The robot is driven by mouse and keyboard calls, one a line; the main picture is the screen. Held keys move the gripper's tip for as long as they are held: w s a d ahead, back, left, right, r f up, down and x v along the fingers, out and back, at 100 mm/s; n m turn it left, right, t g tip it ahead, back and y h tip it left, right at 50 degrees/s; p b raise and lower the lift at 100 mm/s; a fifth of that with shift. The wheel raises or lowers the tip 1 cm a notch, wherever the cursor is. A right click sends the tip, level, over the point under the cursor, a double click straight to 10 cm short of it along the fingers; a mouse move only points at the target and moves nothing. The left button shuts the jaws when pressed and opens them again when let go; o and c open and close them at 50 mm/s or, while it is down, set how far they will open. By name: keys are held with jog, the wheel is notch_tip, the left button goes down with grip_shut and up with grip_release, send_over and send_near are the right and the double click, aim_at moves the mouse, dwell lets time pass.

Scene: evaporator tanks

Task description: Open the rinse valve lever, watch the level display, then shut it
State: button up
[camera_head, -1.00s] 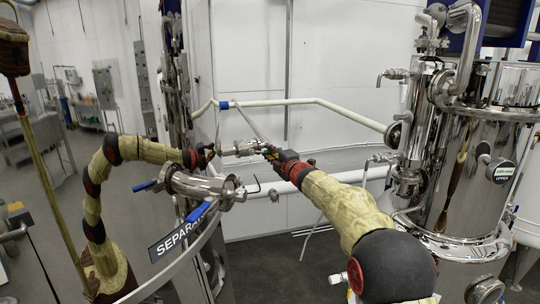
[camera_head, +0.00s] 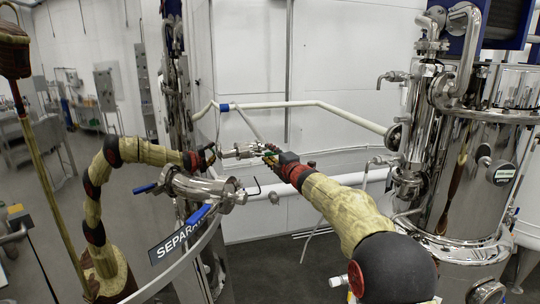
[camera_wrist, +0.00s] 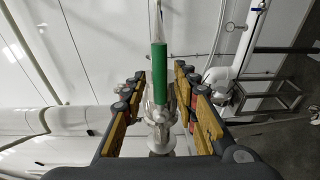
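The rinse valve lever has a green handle (camera_wrist: 159,72) and stands on a shiny metal valve body (camera_wrist: 160,118) in the wrist view. My gripper (camera_wrist: 160,76) is open, with one finger on each side of the lever and visible gaps between. In the head view my gripper (camera_head: 268,153) is at a small metal valve and pipe (camera_head: 240,151) in front of the white wall; the lever is mostly hidden there by my gripper.
A polished tank (camera_head: 60,240) fills the left and mirrors my arm. Pipe fittings with blue handles (camera_head: 197,213) and a "SEPARA…" sign (camera_head: 178,238) stand near my gripper. A steel tank (camera_head: 485,175) with pipework is at right. White pipes (camera_head: 300,102) cross the wall.

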jog(key=v, duration=1.2)
